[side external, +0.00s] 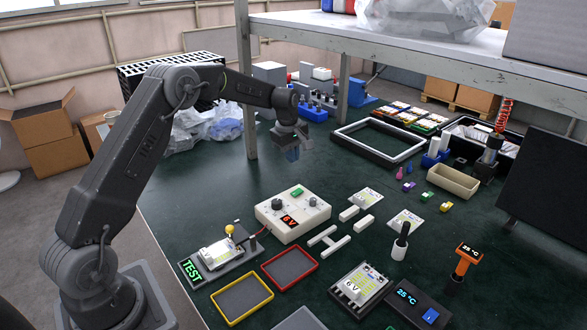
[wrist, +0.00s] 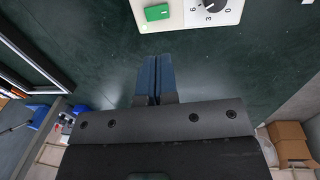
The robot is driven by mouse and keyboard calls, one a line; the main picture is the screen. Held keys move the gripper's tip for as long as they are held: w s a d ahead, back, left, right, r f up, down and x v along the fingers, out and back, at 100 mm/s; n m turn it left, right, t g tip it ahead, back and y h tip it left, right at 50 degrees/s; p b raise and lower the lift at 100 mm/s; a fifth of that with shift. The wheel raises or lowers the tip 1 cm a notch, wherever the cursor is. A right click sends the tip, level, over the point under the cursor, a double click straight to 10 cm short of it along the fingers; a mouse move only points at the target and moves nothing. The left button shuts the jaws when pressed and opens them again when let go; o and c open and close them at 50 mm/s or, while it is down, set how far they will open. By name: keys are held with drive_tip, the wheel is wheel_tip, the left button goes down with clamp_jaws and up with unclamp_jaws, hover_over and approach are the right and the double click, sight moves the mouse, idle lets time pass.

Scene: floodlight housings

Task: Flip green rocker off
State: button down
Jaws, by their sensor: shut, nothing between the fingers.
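The green rocker (side external: 297,192) sits on top of a white power supply box (side external: 277,222) in the middle of the dark green bench. In the wrist view the green rocker (wrist: 157,12) shows at the top, on the white panel (wrist: 172,22), left of a dial. My gripper (side external: 291,153) is in the air above and behind the box, apart from it. Its blue fingers (wrist: 154,66) are closed together with nothing between them, and their tips point toward the rocker with a gap. Which way the rocker is tilted is too small to tell.
The shelf post (side external: 245,80) stands behind my gripper.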

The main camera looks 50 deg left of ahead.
sight(300, 191)
drive_tip(key=shift+s+r, duration=0.1)
drive_tip(key=shift+r, duration=0.45)
drive_tip(key=shift+w+a+r, duration=0.15)
drive_tip(key=shift+w, duration=0.65)
drive_tip(key=f, duration=0.4)
drive_tip(key=w+f, duration=0.1)
drive_tip(key=f, duration=0.9)
drive_tip(key=shift+w, duration=0.35)
